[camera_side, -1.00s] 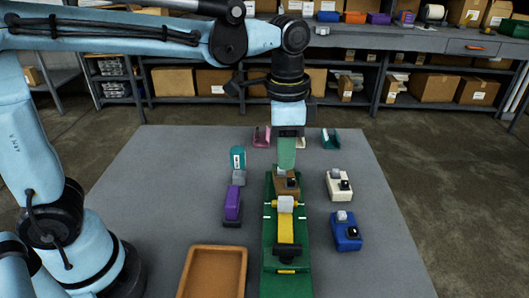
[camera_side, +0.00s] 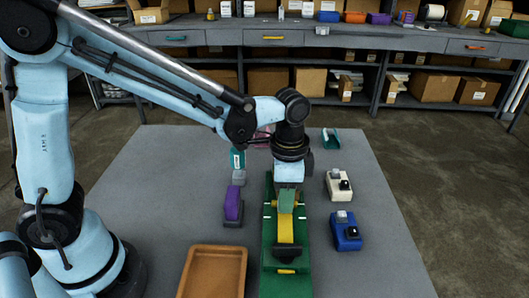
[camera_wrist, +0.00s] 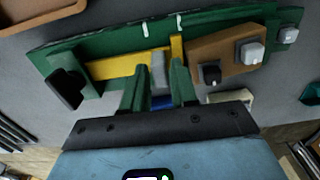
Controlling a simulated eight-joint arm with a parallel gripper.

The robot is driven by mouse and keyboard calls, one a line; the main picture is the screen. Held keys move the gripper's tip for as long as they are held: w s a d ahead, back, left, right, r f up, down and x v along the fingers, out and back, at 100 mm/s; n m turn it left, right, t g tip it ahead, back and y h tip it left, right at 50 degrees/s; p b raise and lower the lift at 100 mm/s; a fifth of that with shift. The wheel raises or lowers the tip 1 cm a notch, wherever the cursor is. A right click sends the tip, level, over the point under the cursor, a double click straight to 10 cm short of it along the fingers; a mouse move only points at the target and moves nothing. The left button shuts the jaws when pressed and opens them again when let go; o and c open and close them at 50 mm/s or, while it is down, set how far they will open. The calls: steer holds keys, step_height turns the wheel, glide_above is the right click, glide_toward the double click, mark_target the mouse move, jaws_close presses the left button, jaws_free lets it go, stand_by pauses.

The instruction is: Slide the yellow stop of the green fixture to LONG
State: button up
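The green fixture (camera_side: 268,245) lies lengthwise on the grey table and also shows in the wrist view (camera_wrist: 112,42). Its yellow stop (camera_side: 286,231) is a flat strip with an upright yellow plate (camera_wrist: 177,48) at one end. A grey block (camera_wrist: 158,72) stands beside that plate. A brown block (camera_wrist: 225,60) with a black knob and a pale knob sits just past the plate. My gripper (camera_wrist: 159,78) has green fingers, one on each side of the grey block, with visible gaps. In the side view my gripper (camera_side: 286,205) is low over the fixture and hides the block.
A tan tray (camera_side: 212,250) lies left of the fixture. A purple block (camera_side: 233,203) stands left. A white box (camera_side: 338,186) and a blue box (camera_side: 346,232) with knobs stand close on the right. The table's front right is clear.

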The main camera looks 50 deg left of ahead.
mark_target(285, 228)
steer(key=shift+f, duration=0.6)
steer(key=shift+c, duration=0.2)
jaws_close()
steer(key=shift+s+d, duration=1.65)
